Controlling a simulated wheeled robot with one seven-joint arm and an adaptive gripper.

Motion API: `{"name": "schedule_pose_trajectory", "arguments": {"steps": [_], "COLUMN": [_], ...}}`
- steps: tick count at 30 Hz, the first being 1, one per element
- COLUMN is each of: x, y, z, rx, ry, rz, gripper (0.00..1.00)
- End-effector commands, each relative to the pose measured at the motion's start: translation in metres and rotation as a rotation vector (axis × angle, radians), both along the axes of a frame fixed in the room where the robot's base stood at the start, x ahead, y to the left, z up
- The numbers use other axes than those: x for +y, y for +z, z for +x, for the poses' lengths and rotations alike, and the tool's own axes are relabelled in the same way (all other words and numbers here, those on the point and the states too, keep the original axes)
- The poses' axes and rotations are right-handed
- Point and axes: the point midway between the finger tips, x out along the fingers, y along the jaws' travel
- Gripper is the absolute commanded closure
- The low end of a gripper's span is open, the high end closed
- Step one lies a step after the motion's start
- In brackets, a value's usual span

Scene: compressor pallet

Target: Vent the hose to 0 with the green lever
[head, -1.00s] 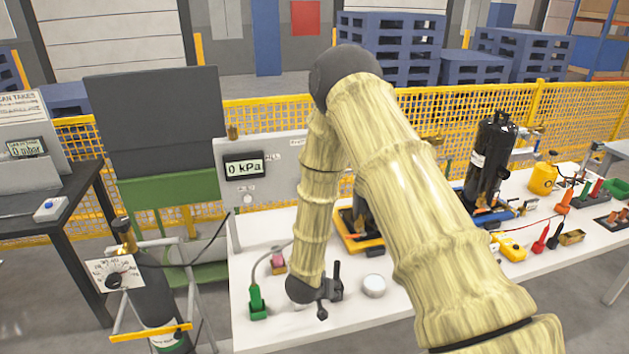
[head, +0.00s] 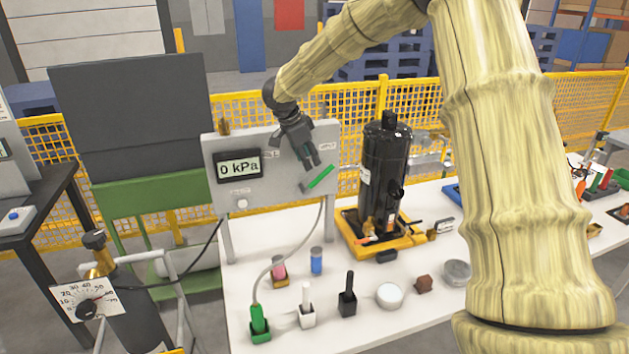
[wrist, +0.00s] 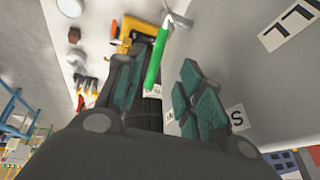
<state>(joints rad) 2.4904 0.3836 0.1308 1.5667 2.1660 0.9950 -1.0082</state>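The grey panel (head: 270,200) stands at the back of the white table. Its display (head: 239,166) reads 0 kPa. The green lever (head: 321,177) sits low on the panel's right side and slants up to the right; it also shows in the wrist view (wrist: 157,58). The grey hose (head: 290,258) runs from below the lever down to a green holder (head: 259,322). My gripper (head: 310,162) points down just above the lever, in front of the panel. In the wrist view its fingers (wrist: 162,78) are apart and empty, with the lever beyond the gap. Contact with it is not visible.
A black tank (head: 385,170) on a yellow base stands right of the panel. Black (head: 347,297) and white (head: 307,308) upright pieces and a white disc (head: 390,295) stand on the front of the table.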

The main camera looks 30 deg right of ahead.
Motion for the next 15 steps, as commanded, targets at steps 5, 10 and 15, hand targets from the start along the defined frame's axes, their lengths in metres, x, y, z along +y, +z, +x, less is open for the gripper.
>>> {"name": "schedule_pose_trajectory", "arguments": {"steps": [5, 10, 15], "x": [-0.012, -0.024, -0.034], "y": [-0.012, -0.036, -0.062], "z": [-0.002, -0.001, 0.002], "rx": [0.002, 0.003, 0.003], "ry": [-0.01, -0.012, -0.01], "rz": [0.003, 0.002, 0.002], "gripper": [0.63, 0.63, 0.63]}}
